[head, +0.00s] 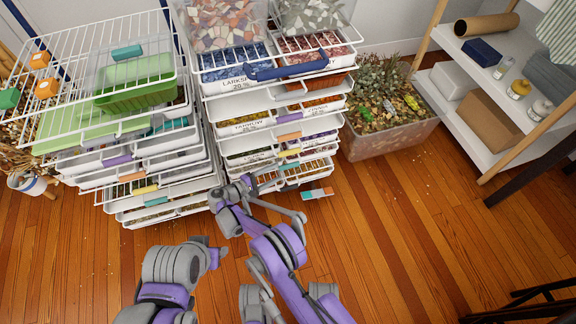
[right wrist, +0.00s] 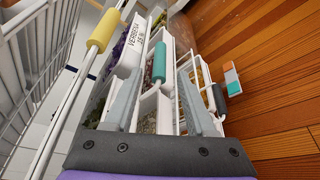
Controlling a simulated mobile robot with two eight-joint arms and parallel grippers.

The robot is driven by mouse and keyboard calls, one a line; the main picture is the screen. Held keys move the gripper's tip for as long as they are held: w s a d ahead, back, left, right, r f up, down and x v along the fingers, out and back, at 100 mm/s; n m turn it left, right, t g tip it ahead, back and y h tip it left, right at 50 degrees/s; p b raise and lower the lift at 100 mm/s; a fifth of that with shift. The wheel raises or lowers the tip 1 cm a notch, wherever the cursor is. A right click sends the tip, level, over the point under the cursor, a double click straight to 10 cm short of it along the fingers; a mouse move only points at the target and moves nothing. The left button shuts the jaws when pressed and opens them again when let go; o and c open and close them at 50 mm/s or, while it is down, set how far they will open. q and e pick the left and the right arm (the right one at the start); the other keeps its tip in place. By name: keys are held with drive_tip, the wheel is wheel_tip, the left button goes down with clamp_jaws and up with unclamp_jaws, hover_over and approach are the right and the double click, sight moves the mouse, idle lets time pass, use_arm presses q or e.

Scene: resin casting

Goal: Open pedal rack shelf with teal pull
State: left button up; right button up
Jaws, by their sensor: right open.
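The teal pull (head: 290,166) is on a low shelf of the white wire rack (head: 352,36) in the middle of the head view. In the right wrist view the teal pull (right wrist: 158,62) is a short cylinder on a white rod, lying in line with the gap between my fingers. My right gripper (head: 249,181) is open and empty, low in front of the rack; its two grey fingers (right wrist: 160,90) are apart in the wrist view. I cannot tell whether they touch the pull. My left arm is at the lower left, its fingers not clear.
A yellow pull (right wrist: 103,30) sits beside the teal one, near a VERBENA label (right wrist: 135,48). A teal, white and orange piece (head: 317,193) lies on the floor. A second wire rack (head: 105,160) stands left; a planter (head: 390,140) stands right.

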sight(283, 169)
drive_tip(key=b+x, duration=0.1)
drive_tip(key=x, duration=0.6)
drive_tip(key=shift+w+d, duration=0.1)
drive_tip(key=shift+w, duration=0.05)
clamp_jaws()
idle(1.2)
